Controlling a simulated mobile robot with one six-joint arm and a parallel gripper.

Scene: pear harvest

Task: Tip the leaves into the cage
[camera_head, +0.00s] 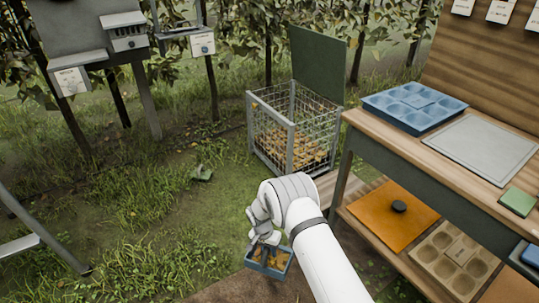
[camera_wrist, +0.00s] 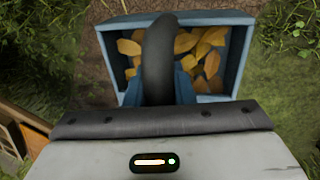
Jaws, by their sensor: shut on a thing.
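In the wrist view the box (camera_wrist: 127,89) fills the top middle, with yellow-orange leaves (camera_wrist: 206,42) inside. A dark curved handle (camera_wrist: 160,45) rises in front of the leaves. The box looks about level. The wire cage (camera_head: 272,135) stands ahead, beyond the gripper, with its green lid (camera_head: 318,65) raised. Yellow-brown leaves (camera_head: 300,145) lie inside the cage. The fingertips are partly hidden.
A wooden bench (camera_head: 375,133) with a blue muffin-like tray (camera_head: 415,104) and a grey board (camera_head: 483,150) stands right of the cage. Its lower shelf holds an orange board (camera_head: 375,220) and a beige tray (camera_head: 440,250). Grass left of the cage is mostly free, with a small green object (camera_head: 202,173).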

